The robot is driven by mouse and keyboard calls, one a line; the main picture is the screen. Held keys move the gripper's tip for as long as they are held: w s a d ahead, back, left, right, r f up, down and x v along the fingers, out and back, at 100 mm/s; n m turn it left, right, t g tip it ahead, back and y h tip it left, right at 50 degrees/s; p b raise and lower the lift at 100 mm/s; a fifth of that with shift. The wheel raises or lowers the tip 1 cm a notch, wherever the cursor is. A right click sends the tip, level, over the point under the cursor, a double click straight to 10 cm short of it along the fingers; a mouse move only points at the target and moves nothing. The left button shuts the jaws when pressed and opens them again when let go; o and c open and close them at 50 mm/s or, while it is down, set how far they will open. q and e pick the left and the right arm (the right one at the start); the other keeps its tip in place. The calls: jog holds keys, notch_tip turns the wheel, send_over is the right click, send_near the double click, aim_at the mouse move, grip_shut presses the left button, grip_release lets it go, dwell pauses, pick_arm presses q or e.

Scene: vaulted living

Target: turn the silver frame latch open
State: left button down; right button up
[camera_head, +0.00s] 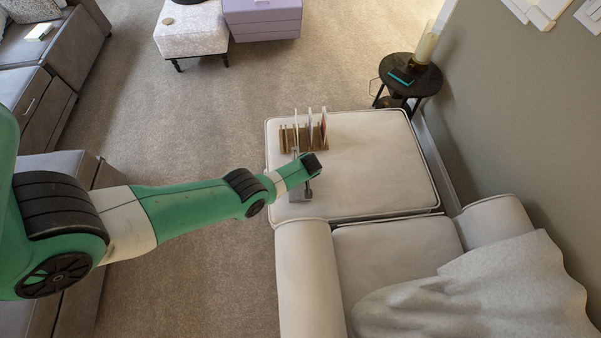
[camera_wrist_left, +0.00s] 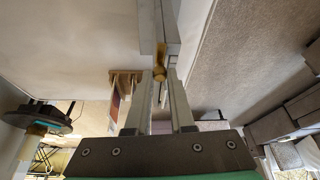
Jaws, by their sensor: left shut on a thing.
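My left gripper (camera_head: 309,178) reaches in from the left over the pale ottoman, and its black wrist hides most of what it holds. A grey metal fixture (camera_head: 298,195) shows below it on the ottoman's near left part. In the left wrist view the two grey fingers (camera_wrist_left: 164,82) close at the silver frame latch, whose brass-coloured knob (camera_wrist_left: 159,73) lies at the fingertips. A grey bar of the fixture (camera_wrist_left: 148,28) runs up behind the knob. How far the latch is turned cannot be told. My right gripper is not in view.
A wooden rack (camera_head: 289,138) with several thin upright items stands just behind the gripper on the pale ottoman (camera_head: 385,165). A sofa (camera_head: 390,262) adjoins the ottoman at the front. A black side table (camera_head: 423,82) stands at the back right. The ottoman's right part is clear.

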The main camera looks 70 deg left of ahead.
pick_arm(q)
jog(key=shift+n, duration=0.3)
jog(key=c, duration=1.1)
grip_release()
jog(key=shift+o, duration=0.2)
jog(key=shift+r, duration=0.1)
jog(key=shift+d+r+p, duration=0.1)
jog(key=shift+r+p, duration=0.2)
jog(key=shift+p, duration=0.2)
jog(key=p+v, duration=1)
jog(key=p, duration=0.1)
jog(key=shift+d+r+p, duration=0.2)
jog(key=shift+r+p, duration=0.15)
